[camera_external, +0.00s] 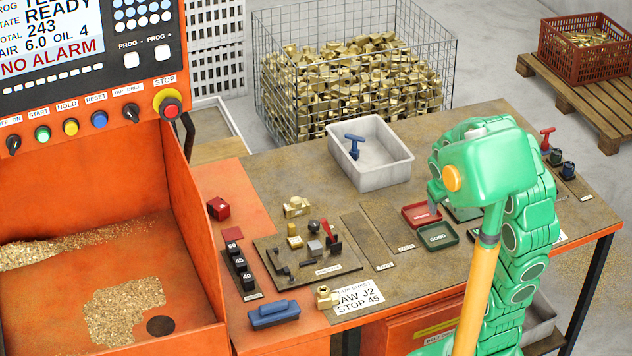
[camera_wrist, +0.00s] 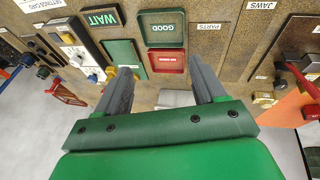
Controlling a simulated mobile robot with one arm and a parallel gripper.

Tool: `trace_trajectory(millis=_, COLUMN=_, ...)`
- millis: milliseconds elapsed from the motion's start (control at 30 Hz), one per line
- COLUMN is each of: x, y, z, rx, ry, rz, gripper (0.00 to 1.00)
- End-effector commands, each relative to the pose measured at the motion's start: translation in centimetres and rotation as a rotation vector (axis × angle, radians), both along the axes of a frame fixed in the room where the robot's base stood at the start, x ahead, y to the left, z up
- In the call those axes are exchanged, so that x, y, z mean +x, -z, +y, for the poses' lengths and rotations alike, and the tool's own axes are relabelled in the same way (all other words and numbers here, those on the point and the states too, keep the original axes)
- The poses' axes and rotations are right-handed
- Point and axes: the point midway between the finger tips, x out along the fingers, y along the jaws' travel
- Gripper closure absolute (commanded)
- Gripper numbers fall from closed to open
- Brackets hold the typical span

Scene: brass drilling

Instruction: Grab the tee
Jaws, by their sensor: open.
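A brass fitting (camera_external: 297,207) lies at the back left of the bench, behind the dark fixture plate. A second brass fitting (camera_external: 327,297) lies at the front, by the setup sheet. I cannot tell for sure which is the tee. The wrist view shows a small brass piece (camera_wrist: 265,98) at the right edge of the bench. My gripper (camera_wrist: 158,68) is open, with nothing between its fingers. It is over the bench near the red tray (camera_wrist: 167,62), apart from both fittings. In the external view my arm mostly hides the fingers.
A white bin (camera_external: 341,160) holding a blue T-handled tool (camera_external: 354,146) stands at the back. The fixture plate (camera_external: 350,264) carries small blocks and a red lever. A green GOOD tray (camera_external: 438,238) sits beside the red one. The orange machine (camera_external: 190,200) borders the left.

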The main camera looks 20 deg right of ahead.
Motion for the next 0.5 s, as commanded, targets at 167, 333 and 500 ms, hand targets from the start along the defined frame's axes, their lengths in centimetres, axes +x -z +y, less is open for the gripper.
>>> trace_trajectory(millis=167, x=6.3, y=1.1, z=-0.2, rx=-0.028, ry=-0.076, rz=-0.116, gripper=0.3)
trace_trajectory(millis=333, x=12.0, y=2.1, z=0.7, rx=-0.031, ry=-0.164, rz=-0.228, gripper=0.3)
trace_trajectory(millis=500, x=17.1, y=3.4, z=2.4, rx=-0.012, ry=-0.266, rz=-0.334, gripper=0.3)
